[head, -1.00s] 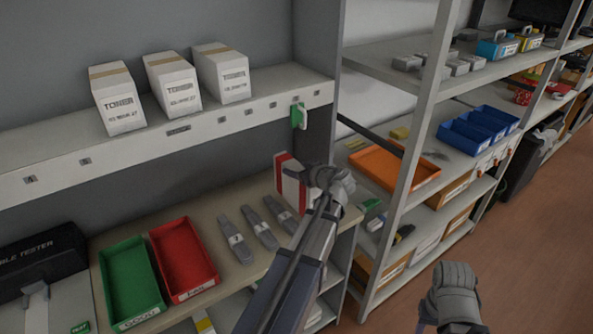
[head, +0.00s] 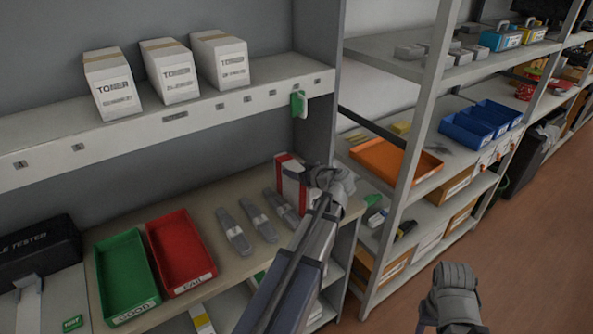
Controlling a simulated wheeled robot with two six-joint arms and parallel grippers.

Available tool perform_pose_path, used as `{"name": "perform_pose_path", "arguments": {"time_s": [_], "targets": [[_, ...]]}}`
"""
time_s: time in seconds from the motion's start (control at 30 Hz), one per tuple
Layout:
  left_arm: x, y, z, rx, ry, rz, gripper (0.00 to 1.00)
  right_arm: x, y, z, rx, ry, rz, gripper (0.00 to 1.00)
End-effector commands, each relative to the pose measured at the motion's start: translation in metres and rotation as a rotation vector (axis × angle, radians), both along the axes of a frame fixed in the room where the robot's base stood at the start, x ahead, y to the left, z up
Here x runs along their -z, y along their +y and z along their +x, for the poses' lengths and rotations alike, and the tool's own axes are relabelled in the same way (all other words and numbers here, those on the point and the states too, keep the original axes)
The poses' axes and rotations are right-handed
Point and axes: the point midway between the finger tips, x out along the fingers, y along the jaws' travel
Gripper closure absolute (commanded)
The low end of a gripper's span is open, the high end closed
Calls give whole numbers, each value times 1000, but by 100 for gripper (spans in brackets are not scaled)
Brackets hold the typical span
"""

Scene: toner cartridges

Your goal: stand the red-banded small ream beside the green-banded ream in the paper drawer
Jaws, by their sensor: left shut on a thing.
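The red-banded small ream (head: 287,180) is a white block with a red band, at the right end of the beige worktop. My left gripper (head: 328,178) is at its right side and shut on it, hiding part of it. The ream looks upright; I cannot tell whether it touches the worktop. My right gripper (head: 452,290) is over the floor at the lower right, away from the ream, and its jaws cannot be made out. I cannot make out the green-banded ream or the paper drawer.
A green tray (head: 103,284) and a red tray (head: 152,262) sit on the worktop, with several grey tools (head: 233,232) to their right. Toner boxes (head: 172,75) stand on the ledge above. A rack post (head: 425,110) and an orange tray (head: 397,178) are right of the gripper.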

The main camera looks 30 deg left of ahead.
Motion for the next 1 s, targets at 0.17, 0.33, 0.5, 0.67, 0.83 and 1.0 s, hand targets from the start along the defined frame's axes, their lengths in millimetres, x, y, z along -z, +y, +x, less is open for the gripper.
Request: {"name": "perform_pose_path", "arguments": {"time_s": [0.17, 0.33, 0.5, 0.67, 0.83, 1.0], "targets": [[2, 0, 0, 0, 0, 0, 26, 2, 0, 0, 0, 0, 0, 50], [2, 0, 0, 0, 0, 0, 8, 2, 0, 0, 0, 0, 0, 50], [2, 0, 0, 0, 0, 0, 8, 2, 0, 0, 0, 0, 0, 50], [-4, -1, 0, 0, 0, 0, 8, -4, 0, 0, 0, 0, 0, 50], [-16, -26, -12, 4, 1, 1, 8, -16, 0, 0, 0, 0, 0, 50], [-30, -57, -25, 4, 0, 0, 8, -30, 0, 0, 0, 0, 0, 50]]}}
